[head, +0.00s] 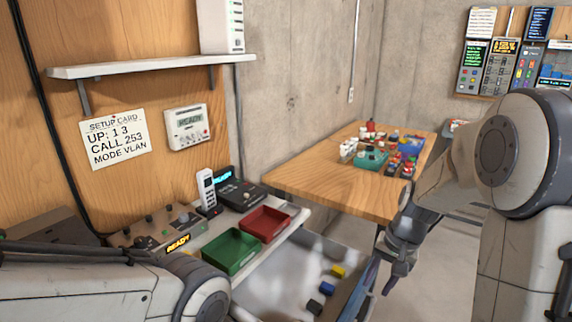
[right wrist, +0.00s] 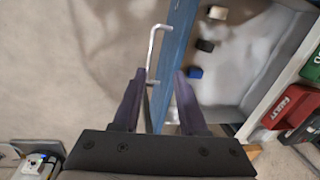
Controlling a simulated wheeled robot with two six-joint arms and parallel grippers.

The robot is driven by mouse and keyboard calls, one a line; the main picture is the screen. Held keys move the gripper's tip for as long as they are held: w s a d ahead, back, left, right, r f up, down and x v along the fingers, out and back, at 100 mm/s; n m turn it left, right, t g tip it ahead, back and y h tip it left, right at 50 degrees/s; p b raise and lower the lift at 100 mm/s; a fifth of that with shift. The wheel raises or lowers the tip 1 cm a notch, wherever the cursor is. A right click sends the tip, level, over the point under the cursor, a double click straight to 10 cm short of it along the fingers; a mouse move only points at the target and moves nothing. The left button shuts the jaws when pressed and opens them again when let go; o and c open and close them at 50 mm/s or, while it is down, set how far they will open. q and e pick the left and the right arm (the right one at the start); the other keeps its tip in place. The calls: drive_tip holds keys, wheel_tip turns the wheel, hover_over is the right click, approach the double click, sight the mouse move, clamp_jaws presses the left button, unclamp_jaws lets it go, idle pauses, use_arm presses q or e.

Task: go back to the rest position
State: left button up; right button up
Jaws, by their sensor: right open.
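My right gripper (head: 388,283) is open and points down by the front of a pulled-out drawer (head: 300,268). In the right wrist view its two dark fingers (right wrist: 158,85) stand apart with nothing gripped. The drawer's blue front panel (right wrist: 176,38) and a pale bar handle (right wrist: 152,52) show beyond and between the fingertips; I cannot tell whether they touch it. My left arm crosses the lower left of the head view, and its gripper is out of view.
The drawer holds a yellow block (head: 338,271), a blue block (head: 326,288) and a dark block (head: 314,307). Above it, a green tray (head: 230,252) and a red tray (head: 266,220) sit on the bench. A wooden table (head: 330,185) with many small items stands behind my right arm.

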drive_tip(key=s+a+r+n, duration=0.2)
drive_tip(key=s+a+n, duration=0.2)
drive_tip(key=a, duration=0.6)
drive_tip(key=s+a+r+n, duration=0.1)
drive_tip(key=s+a+n, duration=0.4)
drive_tip(key=s, duration=0.3)
drive_tip(key=s+a+r+n+g, duration=0.1)
drive_tip(key=s+a+n, duration=0.4)
drive_tip(key=s, duration=0.4)
drive_tip(key=shift+s+a+h, duration=0.15)
drive_tip(key=shift+s+h, duration=0.1)
drive_tip(key=shift+h, duration=0.05)
drive_tip(key=shift+a, duration=0.15)
